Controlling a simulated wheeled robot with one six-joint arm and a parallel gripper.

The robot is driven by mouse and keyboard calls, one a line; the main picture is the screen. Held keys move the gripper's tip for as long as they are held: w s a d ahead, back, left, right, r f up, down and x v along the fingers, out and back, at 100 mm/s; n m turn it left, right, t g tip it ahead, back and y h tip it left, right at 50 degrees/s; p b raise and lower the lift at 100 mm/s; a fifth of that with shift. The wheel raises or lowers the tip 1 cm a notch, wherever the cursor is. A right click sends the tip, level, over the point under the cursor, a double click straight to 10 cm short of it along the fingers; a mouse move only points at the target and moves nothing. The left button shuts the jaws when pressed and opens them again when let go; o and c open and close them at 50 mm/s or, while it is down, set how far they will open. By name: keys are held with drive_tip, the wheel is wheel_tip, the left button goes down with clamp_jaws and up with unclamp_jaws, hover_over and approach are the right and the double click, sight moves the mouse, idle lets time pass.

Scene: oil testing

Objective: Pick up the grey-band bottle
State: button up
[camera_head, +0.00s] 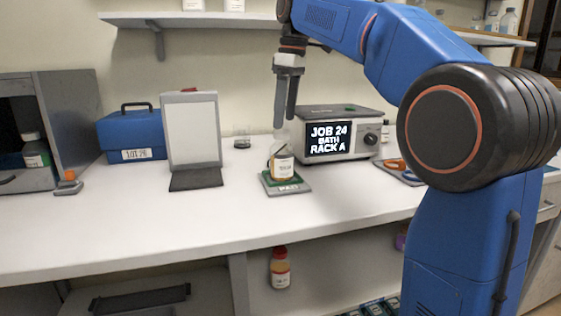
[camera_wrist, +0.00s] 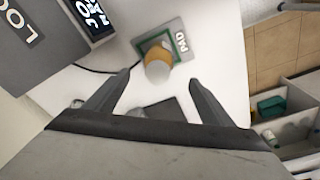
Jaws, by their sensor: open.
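A clear bottle with amber liquid and a white label (camera_head: 283,168) stands upright on a small green-and-grey pad (camera_head: 298,188) on the bench. Its grey top shows in the wrist view (camera_wrist: 157,71), with the pad marked "PAD" (camera_wrist: 183,57) under it. I cannot clearly make out a grey band on its side. My gripper (camera_head: 285,121) points down just above this bottle, fingers open and empty. In the wrist view the bottle lies between and beyond the fingertips (camera_wrist: 160,78).
A bath device reading "JOB 24 BATH RACK A" (camera_head: 345,135) stands close right of the pad. A whiteboard stand (camera_head: 192,130), blue box (camera_head: 132,136) and open cabinet holding a bottle (camera_head: 36,152) are left. A red-capped bottle (camera_head: 280,270) is below the bench.

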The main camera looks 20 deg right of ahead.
sight(283, 131)
drive_tip(key=f, duration=0.4)
drive_tip(key=shift+w+a+f, duration=0.15)
drive_tip(key=shift+a+f, duration=0.05)
drive_tip(key=shift+f, duration=0.2)
drive_tip(key=shift+w+a+f, duration=0.1)
drive_tip(key=shift+w+f, duration=0.05)
drive_tip(key=shift+f, duration=0.7)
drive_tip(key=shift+w+a+f, duration=0.15)
drive_tip(key=shift+f, duration=0.7)
drive_tip(key=shift+w+a+f, duration=0.1)
drive_tip(key=shift+w+f, duration=0.05)
drive_tip(key=shift+f, duration=0.7)
drive_tip(key=shift+r, duration=0.1)
drive_tip(key=c, duration=1.6)
